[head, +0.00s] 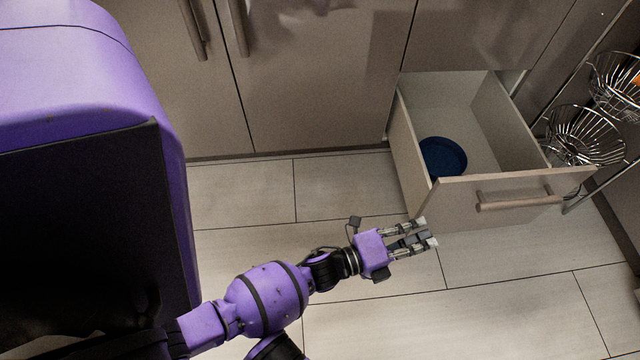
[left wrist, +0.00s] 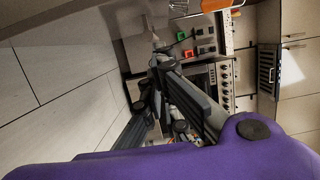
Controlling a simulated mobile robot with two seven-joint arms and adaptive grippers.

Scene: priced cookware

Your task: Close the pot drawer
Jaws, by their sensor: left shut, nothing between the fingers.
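The pot drawer (head: 460,205) is pulled out from the cabinet at the right of the head view. A dark blue round pot or dish (head: 442,157) lies inside it. The drawer's bar handle (head: 518,201) is on its front panel. My left gripper (head: 430,234) is shut and empty, in front of the drawer front's left end, with its fingers pointing right. I cannot tell whether it touches the panel. The left gripper's dark fingers (left wrist: 165,100) also show in the left wrist view. My right gripper is not in view.
Wire baskets (head: 585,135) on a pulled-out rack stand right of the drawer. Closed cabinet doors (head: 315,80) line the back. The tiled floor (head: 500,300) in front of the drawer is clear. An appliance with knobs (left wrist: 222,75) shows in the left wrist view.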

